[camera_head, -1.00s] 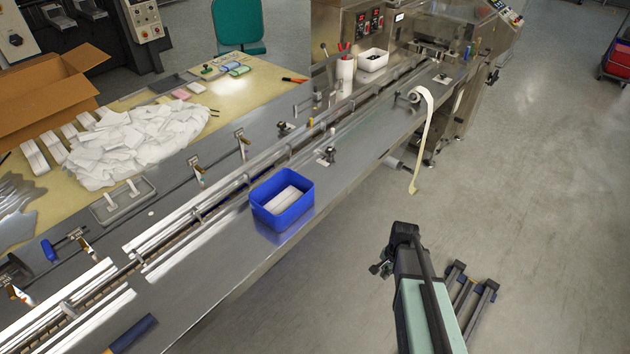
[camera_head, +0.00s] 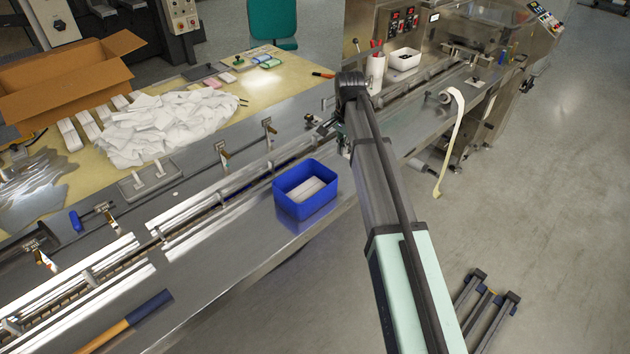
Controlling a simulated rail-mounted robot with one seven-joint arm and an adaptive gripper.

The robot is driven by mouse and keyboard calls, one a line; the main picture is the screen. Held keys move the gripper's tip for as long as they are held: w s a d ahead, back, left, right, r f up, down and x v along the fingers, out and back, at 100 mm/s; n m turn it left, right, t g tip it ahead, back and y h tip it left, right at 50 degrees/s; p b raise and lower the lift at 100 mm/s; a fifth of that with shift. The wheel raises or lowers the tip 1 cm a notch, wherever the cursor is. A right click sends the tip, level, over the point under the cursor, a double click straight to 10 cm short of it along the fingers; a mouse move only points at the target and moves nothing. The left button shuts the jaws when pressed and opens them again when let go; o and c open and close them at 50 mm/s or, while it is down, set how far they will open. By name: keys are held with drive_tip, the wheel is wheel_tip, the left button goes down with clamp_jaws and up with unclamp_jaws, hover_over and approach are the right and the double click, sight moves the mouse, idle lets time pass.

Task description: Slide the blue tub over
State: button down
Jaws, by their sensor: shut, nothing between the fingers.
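The blue tub (camera_head: 290,207) stands upright on the steel side ledge of the wrapper line, near its front edge. It is open at the top, with flat white packs (camera_head: 306,189) inside. My arm reaches up the picture just right of the tub. My gripper (camera_head: 328,128) is small and dark below the arm's far end, beyond the tub and slightly to its right. It is shut and empty, apart from the tub. The arm hides part of the ledge, and the fingertips are hard to make out.
The infeed channel (camera_head: 215,202) runs along the tub's left side. A blue-and-orange handled tool (camera_head: 128,322) lies nearer on the ledge. Bare ledge (camera_head: 235,240) lies on the near side of the tub.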

sight(328, 176)
drive_tip(key=f+p, duration=0.1)
drive_tip(key=f, duration=0.2)
drive_tip(key=a+f+p, duration=0.1)
drive_tip(key=f, duration=0.1)
drive_tip(key=f+p, duration=0.1)
drive_tip(key=f, duration=0.2)
drive_tip(key=shift+s+a+f, duration=0.3)
drive_tip(key=shift+f, duration=0.05)
drive_tip(key=shift+s+a+p, duration=0.6)
drive_tip(key=shift+s+a, duration=0.2)
drive_tip(key=shift+s, duration=0.15)
drive_tip(key=shift+s+a, duration=0.55)
drive_tip(key=shift+f, duration=0.1)
